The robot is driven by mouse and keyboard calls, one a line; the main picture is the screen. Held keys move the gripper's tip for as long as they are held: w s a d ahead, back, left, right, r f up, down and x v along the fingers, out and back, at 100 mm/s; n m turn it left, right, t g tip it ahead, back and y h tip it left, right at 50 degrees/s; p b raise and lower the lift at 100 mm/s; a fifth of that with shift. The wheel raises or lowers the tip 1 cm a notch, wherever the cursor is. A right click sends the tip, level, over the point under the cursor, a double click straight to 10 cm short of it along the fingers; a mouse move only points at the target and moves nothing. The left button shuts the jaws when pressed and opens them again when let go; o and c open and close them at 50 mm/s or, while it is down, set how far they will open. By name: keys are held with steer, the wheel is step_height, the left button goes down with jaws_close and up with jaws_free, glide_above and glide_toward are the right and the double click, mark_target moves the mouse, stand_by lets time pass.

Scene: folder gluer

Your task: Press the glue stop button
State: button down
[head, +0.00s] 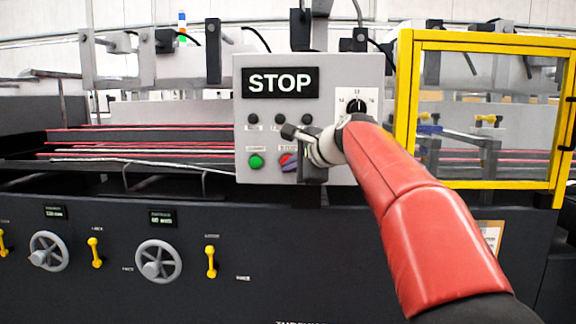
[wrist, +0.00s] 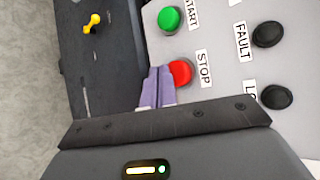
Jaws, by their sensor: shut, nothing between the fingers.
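The red stop button (wrist: 181,73) is on the grey control panel (head: 243,110), with a STOP label beside it in the wrist view. In the head view, the red button (head: 285,158) shows only partly behind my fingertips. My gripper (wrist: 155,86) is shut and empty, its two purple fingers together. The tips are right at the edge of the red button and overlap it in the wrist view; I cannot tell whether they touch it. In the head view, my gripper (head: 291,166) is at the panel's lower middle.
A green START button (wrist: 169,19) sits close beside the red one. Black buttons, including FAULT (wrist: 268,34), and a black selector knob (head: 356,105) share the panel. A black STOP display (head: 280,82) is above. A yellow-framed guard (head: 405,95) stands to the right.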

steer(key=shift+s+a+b, duration=0.1)
steer(key=shift+s+b, duration=0.85)
steer(key=shift+s, duration=1.55)
steer(key=s+d+f+n+g+h, duration=0.1)
steer(key=s+d+f+n, duration=0.3)
steer(key=s+f, duration=0.6)
steer(key=s+d+f+n+g+h, duration=0.2)
steer(key=s+d+f+n+h, duration=0.2)
steer(key=s+d+f, duration=0.3)
steer(key=s+d+f+n+g+h, duration=0.1)
steer(key=s+d+f+n+h, duration=0.2)
steer(key=s+f, duration=1.1)
steer(key=s+d+n, duration=0.2)
steer(key=d+n, duration=0.1)
steer(key=shift+g, duration=0.3)
steer(key=shift+d, duration=0.1)
